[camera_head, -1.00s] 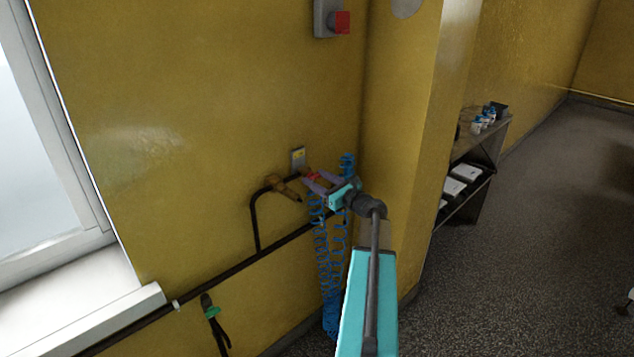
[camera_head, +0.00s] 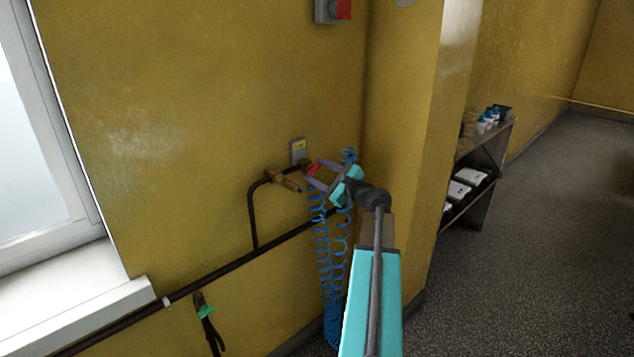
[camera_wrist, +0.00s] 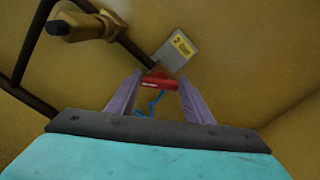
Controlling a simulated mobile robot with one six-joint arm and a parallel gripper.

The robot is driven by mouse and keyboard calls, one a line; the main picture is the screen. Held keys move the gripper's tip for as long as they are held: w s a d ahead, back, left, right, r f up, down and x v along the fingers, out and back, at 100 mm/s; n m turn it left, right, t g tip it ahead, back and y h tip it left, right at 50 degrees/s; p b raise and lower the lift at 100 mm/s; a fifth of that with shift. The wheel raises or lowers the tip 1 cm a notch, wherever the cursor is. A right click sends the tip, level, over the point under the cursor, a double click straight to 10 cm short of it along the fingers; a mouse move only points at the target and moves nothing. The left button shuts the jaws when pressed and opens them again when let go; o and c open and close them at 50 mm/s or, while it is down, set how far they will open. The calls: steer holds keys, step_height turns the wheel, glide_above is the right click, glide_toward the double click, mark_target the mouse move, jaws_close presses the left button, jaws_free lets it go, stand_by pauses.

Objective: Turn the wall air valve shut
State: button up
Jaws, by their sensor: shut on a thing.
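The wall air valve has a red handle (camera_head: 312,168), which also shows in the wrist view (camera_wrist: 159,81). It sits at the end of the dark pipe on the yellow wall, beside a brass fitting (camera_head: 286,182) that also shows in the wrist view (camera_wrist: 84,25). My gripper (camera_head: 314,176) reaches the handle from the right. In the wrist view its two purple fingers (camera_wrist: 158,92) are shut on the red handle, one at each end. The valve body behind the handle is mostly hidden.
A blue coiled hose (camera_head: 326,250) hangs below the valve. A small plate with a yellow label (camera_head: 298,151) is just above. A dark pipe (camera_head: 225,272) runs along the wall. A wall corner stands close right; a shelf (camera_head: 478,180) is beyond it.

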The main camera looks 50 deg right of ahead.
steer(key=n+b, duration=0.3)
steer(key=b, duration=0.1)
steer(key=n+b, duration=0.4)
steer(key=b, duration=0.1)
steer(key=shift+w+a+f, duration=0.1)
steer(key=shift+w+f, duration=0.05)
steer(key=shift+f, duration=0.05)
steer(key=n+b, duration=0.3)
steer(key=b, duration=0.1)
steer(key=shift+r+n+b, duration=0.1)
steer(key=shift+n+b, duration=0.2)
steer(key=shift+b, duration=0.1)
steer(key=shift+r, duration=0.1)
steer(key=o, duration=1)
steer(key=shift+o, duration=0.2)
